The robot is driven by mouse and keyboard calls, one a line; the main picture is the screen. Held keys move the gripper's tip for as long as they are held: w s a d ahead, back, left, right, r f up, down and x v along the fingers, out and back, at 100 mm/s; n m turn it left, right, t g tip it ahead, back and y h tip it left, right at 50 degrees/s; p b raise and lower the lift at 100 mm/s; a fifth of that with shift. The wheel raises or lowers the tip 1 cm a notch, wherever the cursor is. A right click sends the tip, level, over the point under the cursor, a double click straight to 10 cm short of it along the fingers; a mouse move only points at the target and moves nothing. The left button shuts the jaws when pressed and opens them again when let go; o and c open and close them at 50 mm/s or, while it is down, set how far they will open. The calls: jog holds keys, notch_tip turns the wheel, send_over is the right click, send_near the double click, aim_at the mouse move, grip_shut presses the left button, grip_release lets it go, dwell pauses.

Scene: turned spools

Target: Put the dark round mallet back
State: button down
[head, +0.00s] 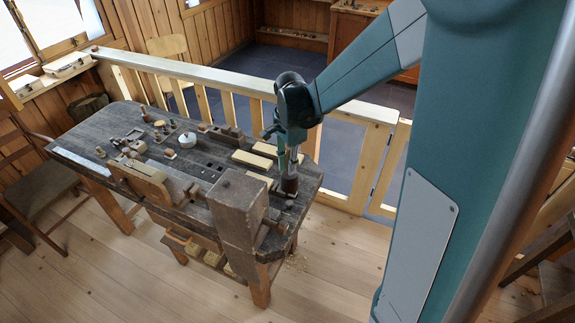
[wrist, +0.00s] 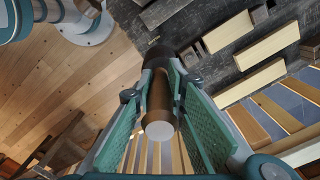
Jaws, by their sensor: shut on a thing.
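The dark round mallet has its dark head (head: 290,185) low at the right end of the workbench (head: 313,176). My gripper (head: 289,160) is above the head, with its fingers pointing down. In the wrist view, my gripper (wrist: 161,78) is shut on the mallet's brown handle (wrist: 159,103), between the two green finger pads. The handle's pale round end faces the camera, and the dark head (wrist: 160,53) lies beyond the fingertips. I cannot tell whether the head touches the bench top.
Pale wooden blocks (head: 252,160) lie just left of the gripper. A large wooden vise (head: 238,205) stands at the bench's front corner. Small turned pieces and a white round pot (head: 188,140) lie farther left. A wooden railing (head: 215,76) runs behind the bench.

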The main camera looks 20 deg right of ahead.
jog(key=w+a+p, duration=0.1)
jog(key=w+a, duration=1.1)
jog(key=w, duration=0.5)
jog(key=w+a, duration=1.2)
jog(key=w, duration=0.5)
jog(key=w+a+f, duration=0.1)
jog(key=w+a, duration=0.2)
jog(key=a, duration=0.3)
jog(key=w+a+f, duration=0.1)
jog(key=w+a, duration=0.3)
jog(key=a, duration=0.3)
jog(key=shift+w+f, duration=0.15)
jog(key=shift+f, duration=0.25)
notch_tip(320, 180, down, 6)
jog(key=shift+p, duration=0.35)
